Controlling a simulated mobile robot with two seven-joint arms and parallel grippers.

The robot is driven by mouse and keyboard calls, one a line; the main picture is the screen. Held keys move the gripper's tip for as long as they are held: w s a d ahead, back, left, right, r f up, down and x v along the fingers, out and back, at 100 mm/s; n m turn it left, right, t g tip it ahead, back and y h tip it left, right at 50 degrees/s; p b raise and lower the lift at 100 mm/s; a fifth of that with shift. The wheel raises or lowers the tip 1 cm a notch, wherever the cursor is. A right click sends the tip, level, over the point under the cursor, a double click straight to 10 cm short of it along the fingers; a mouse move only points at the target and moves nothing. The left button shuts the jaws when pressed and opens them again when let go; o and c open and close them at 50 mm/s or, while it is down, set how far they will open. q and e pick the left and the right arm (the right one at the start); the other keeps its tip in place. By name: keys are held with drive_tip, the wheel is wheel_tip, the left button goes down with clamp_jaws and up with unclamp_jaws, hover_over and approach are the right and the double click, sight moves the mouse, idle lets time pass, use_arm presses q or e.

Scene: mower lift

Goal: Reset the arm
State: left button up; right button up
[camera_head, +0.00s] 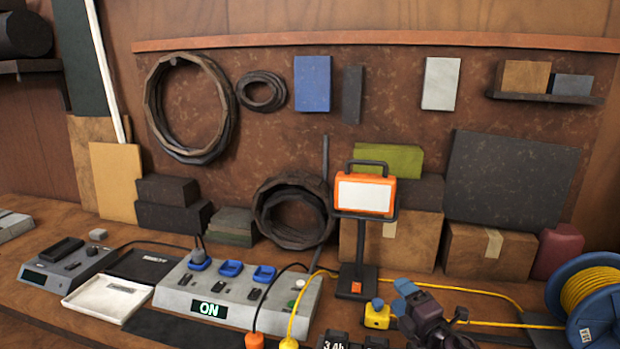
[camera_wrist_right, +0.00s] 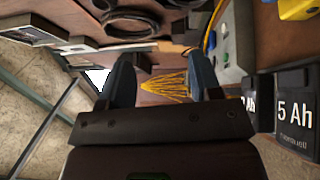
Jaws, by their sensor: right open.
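My right gripper (camera_head: 391,295) is at the lower right of the head view, above the front of the workbench and left of the blue cable reel. In the right wrist view my right gripper (camera_wrist_right: 162,80) shows two blue-grey fingers spread wide apart. Nothing is held between them; yellow cable (camera_wrist_right: 168,86) shows beyond the gap. My right arm is mostly hidden below the lower edge of the head view. My left gripper is in neither view.
An orange work lamp (camera_head: 365,194) stands on the bench (camera_head: 440,290) behind the gripper. A yellow block (camera_head: 377,318) sits close beside it. A cable reel (camera_head: 590,300) is at right. A grey power station (camera_head: 235,296) reads ON. Batteries (camera_wrist_right: 296,115) show in the wrist view.

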drive_tip(key=s+f+m+h, duration=0.1)
drive_tip(key=s+m, duration=0.1)
drive_tip(key=m, duration=0.1)
drive_tip(key=s+d+f+m+h, duration=0.1)
drive_tip(key=s+f+m, duration=0.1)
drive_tip(key=m, duration=0.1)
drive_tip(key=s+f+m+h, duration=0.1)
drive_tip(key=s+f+m, duration=0.1)
drive_tip(key=m, duration=0.1)
drive_tip(key=shift+s+d+f+m+b, duration=0.1)
drive_tip(key=shift+d+f+m+b, duration=0.1)
drive_tip(key=shift+d+m+b, duration=0.15)
drive_tip(key=s+d+f+m+g+h, duration=0.2)
drive_tip(key=s+f+m, duration=0.4)
drive_tip(key=s, duration=0.7)
drive_tip(key=s+d+f+m+g+h+b, duration=0.1)
drive_tip(key=s+d+f+m+g+h, duration=0.1)
drive_tip(key=s+f+m, duration=0.4)
drive_tip(key=s+d+f+g, duration=0.1)
drive_tip(key=s+f, duration=0.4)
drive_tip(key=s, duration=0.1)
drive_tip(key=shift+s+d+f+m+g, duration=0.2)
drive_tip(key=shift+s+d+m+g, duration=0.15)
drive_tip(key=shift+s+g, duration=0.05)
